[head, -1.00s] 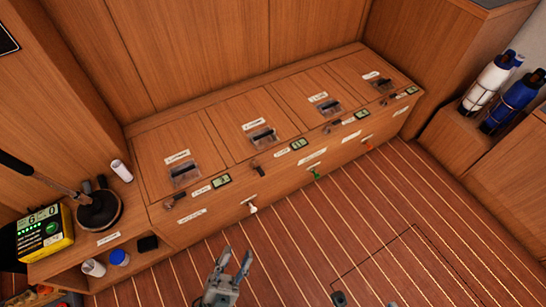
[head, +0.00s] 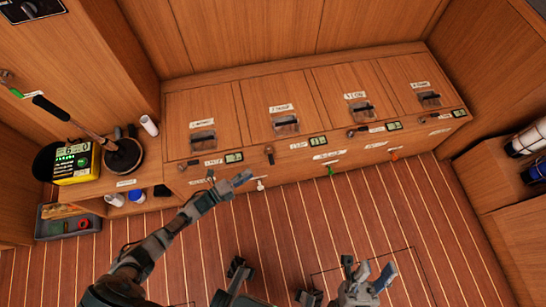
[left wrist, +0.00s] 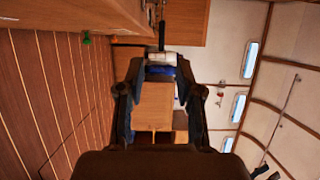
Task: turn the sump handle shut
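A low wooden locker bench (head: 300,150) has several lids with small labels, too small to read surely. I cannot tell which handle is the sump's. Small coloured handles show on its front: a white one (head: 261,184), a green one (head: 330,170) and an orange one (head: 394,155). The green one also shows in the left wrist view (left wrist: 86,38). My left gripper (head: 243,180) hovers near the white handle, with no contact visible; in the left wrist view (left wrist: 160,88) its fingers are apart and empty.
Dark levers (head: 269,155) and small displays (head: 318,141) line the locker's upper front edge. At left are a yellow meter (head: 76,162), a plunger-like tool (head: 120,154), a shelf with a blue-lidded jar (head: 136,194) and a grey bin (head: 68,222). The striped floor is largely clear.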

